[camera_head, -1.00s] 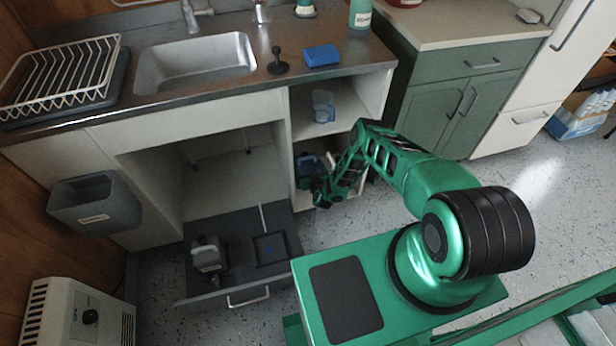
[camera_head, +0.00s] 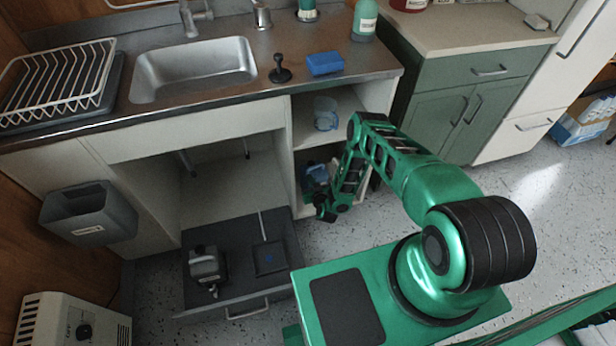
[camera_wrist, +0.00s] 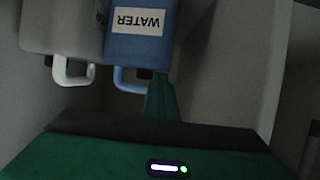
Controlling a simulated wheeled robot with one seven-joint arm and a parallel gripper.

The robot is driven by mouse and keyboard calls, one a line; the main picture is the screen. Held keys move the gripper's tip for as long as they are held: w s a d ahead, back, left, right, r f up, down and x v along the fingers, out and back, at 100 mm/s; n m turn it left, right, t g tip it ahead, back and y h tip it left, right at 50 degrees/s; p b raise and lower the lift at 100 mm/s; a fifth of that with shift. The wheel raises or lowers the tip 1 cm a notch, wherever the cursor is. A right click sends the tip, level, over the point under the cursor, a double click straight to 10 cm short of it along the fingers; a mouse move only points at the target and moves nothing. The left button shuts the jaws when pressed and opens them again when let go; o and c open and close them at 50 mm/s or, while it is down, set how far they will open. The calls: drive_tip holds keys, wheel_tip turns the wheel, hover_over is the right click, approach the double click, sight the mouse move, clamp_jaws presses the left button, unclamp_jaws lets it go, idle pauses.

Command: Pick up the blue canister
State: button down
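The blue canister (camera_wrist: 140,45) shows in the wrist view with a white WATER label, upside down in that picture. Its blue handle loop (camera_wrist: 128,80) faces my gripper. In the head view the blue canister (camera_head: 316,172) is on the lower shelf of the open cabinet, partly hidden by my arm. My gripper (camera_head: 326,212) is low in front of that shelf. In the wrist view a green part of my gripper (camera_wrist: 160,97) is close beside the handle loop; I cannot tell whether they touch. The finger gap is not clear.
A grey canister (camera_wrist: 62,30) with a pale handle stands just left of the blue one in the wrist view. Cabinet walls (camera_wrist: 222,60) confine the space. A clear jug (camera_head: 325,113) is on the shelf above. A pulled-out drawer (camera_head: 225,285) lies left of my arm.

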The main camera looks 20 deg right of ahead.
drive_tip(key=s, duration=1.6)
drive_tip(key=shift+a, duration=0.25)
drive_tip(key=shift+r, duration=0.15)
drive_tip(key=c, duration=0.5)
unclamp_jaws()
